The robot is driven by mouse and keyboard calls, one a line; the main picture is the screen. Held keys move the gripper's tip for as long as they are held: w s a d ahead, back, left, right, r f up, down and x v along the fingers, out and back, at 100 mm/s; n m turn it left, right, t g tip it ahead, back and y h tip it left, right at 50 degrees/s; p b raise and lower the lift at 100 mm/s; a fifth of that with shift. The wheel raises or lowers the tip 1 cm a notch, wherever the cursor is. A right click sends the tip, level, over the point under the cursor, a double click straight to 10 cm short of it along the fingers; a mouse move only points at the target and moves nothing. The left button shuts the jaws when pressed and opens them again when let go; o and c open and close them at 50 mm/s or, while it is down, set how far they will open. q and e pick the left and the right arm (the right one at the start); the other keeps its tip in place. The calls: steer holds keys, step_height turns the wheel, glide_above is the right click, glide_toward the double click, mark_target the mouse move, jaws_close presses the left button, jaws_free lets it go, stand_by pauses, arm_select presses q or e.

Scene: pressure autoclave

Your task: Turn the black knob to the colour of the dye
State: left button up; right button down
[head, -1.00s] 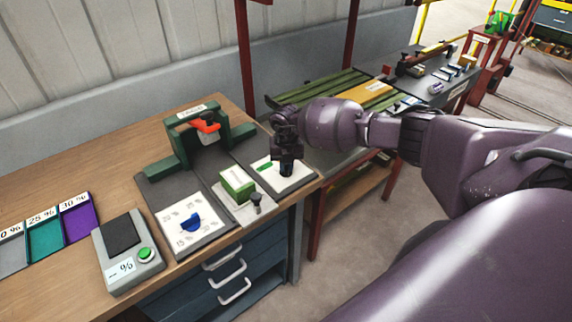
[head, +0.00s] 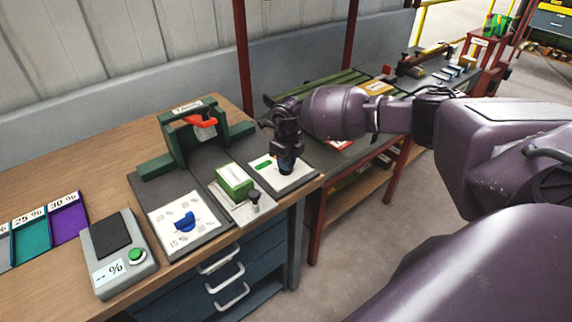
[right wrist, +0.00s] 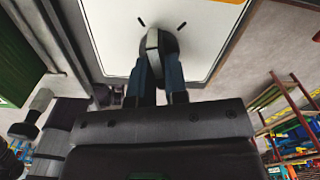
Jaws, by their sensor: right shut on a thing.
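My right gripper (head: 286,166) points down over the white panel (head: 300,177) at the right of the workbench. Its fingers are shut on the black knob, which it mostly hides in the head view. In the right wrist view the dark knob (right wrist: 156,42) sits between the two blue-grey fingertips, with short black tick marks on the panel beyond it. A green mark (head: 262,164) shows on the panel left of the gripper. A green block (head: 234,182) sits on a pale stand just left of this panel. I cannot tell the knob's exact setting. My left gripper is out of view.
Left of the block, a blue knob (head: 185,223) sits on a numbered white dial. A green frame with a red part (head: 201,120) stands behind. A grey box with a green button (head: 137,256) and coloured trays (head: 69,222) lie further left. Drawers (head: 222,270) are below.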

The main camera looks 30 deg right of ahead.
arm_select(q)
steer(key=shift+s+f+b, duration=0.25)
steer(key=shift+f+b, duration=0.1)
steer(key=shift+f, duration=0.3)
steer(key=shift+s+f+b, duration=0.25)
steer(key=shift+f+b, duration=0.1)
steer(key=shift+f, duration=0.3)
arm_select(e)
steer(key=shift+w+d+n, duration=0.1)
steer(key=shift+n, duration=1.7)
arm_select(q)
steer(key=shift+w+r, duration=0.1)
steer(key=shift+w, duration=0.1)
arm_select(e)
steer(key=c, duration=1.1)
jaws_free()
steer(key=shift+c, duration=0.2)
step_height(320, 180, up, 10)
steer(key=shift+f, duration=0.15)
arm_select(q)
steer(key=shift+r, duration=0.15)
arm_select(e)
steer(key=shift+r, duration=0.6)
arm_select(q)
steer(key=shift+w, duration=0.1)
